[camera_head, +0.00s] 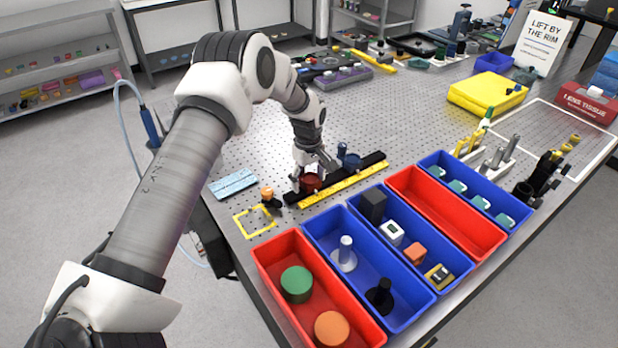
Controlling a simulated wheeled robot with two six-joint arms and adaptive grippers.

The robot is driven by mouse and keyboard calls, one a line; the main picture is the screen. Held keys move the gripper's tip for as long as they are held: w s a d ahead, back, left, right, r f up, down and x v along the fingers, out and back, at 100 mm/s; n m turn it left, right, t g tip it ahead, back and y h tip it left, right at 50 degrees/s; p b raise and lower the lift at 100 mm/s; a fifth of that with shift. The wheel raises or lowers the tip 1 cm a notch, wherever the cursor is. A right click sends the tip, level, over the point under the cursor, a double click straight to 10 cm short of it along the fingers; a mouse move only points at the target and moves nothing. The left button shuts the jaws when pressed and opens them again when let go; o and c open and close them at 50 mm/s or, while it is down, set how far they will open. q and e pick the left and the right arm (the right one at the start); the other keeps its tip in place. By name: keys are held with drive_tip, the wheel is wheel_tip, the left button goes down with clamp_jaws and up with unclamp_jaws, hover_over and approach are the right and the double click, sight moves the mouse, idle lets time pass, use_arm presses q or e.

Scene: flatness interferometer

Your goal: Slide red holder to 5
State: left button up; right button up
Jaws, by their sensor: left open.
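The red holder (311,182) sits on a black rail (370,161) on the perforated metal table. A yellow scale (345,185) runs along the rail's near side; its numbers are too small to read. A dark blue holder (351,160) stands on the same rail, to the right of the red one. My left gripper (314,172) is open, pointing down at the red holder with its fingers close around its top. Whether they touch it cannot be told. My right gripper does not show.
Red and blue bins (262,254) with parts line the table's near edge. A small orange-topped piece (267,194) is at the rail's left end, near a yellow square outline (254,221). A light blue card (233,184) lies left. The table beyond the rail is mostly clear.

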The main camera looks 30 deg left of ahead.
sight(310, 179)
use_arm(q)
drive_tip(key=shift+w+d, duration=0.3)
drive_tip(key=shift+w, duration=0.05)
wheel_tip(310, 179, up, 12)
drive_tip(key=shift+a, duration=0.15)
drive_tip(key=shift+f, duration=0.15)
idle(0.5)
